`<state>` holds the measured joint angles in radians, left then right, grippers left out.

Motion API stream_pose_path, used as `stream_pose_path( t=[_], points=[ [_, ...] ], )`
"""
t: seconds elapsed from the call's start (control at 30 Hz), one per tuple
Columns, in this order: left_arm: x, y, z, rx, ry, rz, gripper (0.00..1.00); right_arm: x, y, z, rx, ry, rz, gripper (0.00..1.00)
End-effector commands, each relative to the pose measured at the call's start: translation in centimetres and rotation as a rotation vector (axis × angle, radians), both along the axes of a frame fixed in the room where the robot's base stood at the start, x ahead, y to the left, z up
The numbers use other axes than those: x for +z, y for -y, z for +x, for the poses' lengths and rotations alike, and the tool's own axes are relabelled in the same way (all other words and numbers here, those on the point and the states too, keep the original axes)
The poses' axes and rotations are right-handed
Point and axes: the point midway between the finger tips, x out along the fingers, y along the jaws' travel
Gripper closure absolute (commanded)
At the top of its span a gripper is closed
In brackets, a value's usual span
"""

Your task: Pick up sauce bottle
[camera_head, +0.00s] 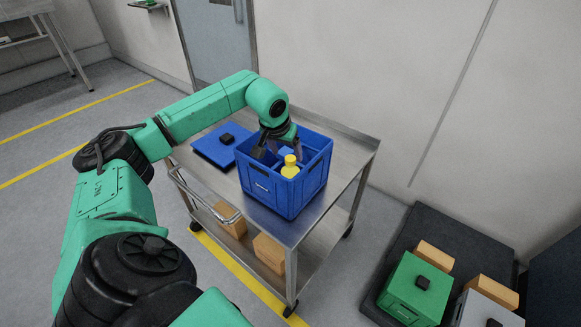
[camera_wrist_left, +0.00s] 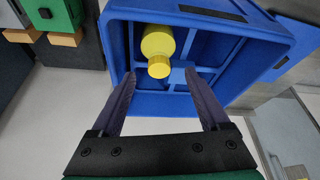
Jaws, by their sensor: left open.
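The yellow sauce bottle (camera_head: 290,167) stands in the front part of a blue crate (camera_head: 262,186) with inner dividers, on the metal cart. In the left wrist view the bottle (camera_wrist_left: 158,50) shows cap toward the camera, in a compartment of the crate (camera_wrist_left: 160,104). My left gripper (camera_head: 276,150) is over the crate, just behind and left of the bottle in the head view. In the wrist view its two fingers (camera_wrist_left: 168,90) are spread apart with nothing between them, and the bottle lies beyond the fingertips. The right gripper is not in view.
A blue lid (camera_head: 216,148) with a black handle lies left of the crate on the cart (camera_head: 345,150). Cardboard boxes (camera_head: 270,252) sit on the lower shelf. A green box (camera_head: 415,290) and more boxes stand on a dark platform at the right. The wall is behind the cart.

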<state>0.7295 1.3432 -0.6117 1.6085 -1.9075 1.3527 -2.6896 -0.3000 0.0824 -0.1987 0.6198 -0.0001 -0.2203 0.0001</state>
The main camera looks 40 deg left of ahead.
Motion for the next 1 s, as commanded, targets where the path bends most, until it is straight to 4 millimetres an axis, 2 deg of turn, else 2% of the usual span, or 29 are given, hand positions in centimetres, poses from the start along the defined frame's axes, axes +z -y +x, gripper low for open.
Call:
stream_pose_path(
  t=[0.2, 0.3, 0.53, 0.57, 0.6, 0.73, 0.77, 1.0],
  points=[
    [-2.7, -0.3, 1.8, 0.0, -0.003, -0.004, 0.21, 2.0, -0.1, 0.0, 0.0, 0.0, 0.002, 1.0],
    [-4.4, -0.5, 2.4, -0.001, -0.002, -0.003, 0.21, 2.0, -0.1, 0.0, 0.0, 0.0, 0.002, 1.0],
    [-5.0, -0.7, 2.6, -0.001, 0.0, -0.001, 0.21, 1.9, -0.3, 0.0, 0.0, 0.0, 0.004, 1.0],
    [-5.0, -0.7, 2.6, -0.002, 0.0, -0.001, 0.29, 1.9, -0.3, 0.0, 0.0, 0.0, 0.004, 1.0],
    [-5.0, -0.6, 2.6, -0.002, 0.001, -0.001, 0.44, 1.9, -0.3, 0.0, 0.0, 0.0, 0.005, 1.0],
    [-5.0, -0.6, 2.6, -0.002, 0.0, -0.001, 0.94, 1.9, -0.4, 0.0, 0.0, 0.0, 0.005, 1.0],
    [-5.0, -0.6, 2.6, -0.002, 0.0, -0.001, 1.0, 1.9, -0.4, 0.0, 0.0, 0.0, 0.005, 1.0],
    [-5.1, -0.6, 2.5, -0.001, -0.003, -0.001, 1.0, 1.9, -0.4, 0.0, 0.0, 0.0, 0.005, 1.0]
  ],
)
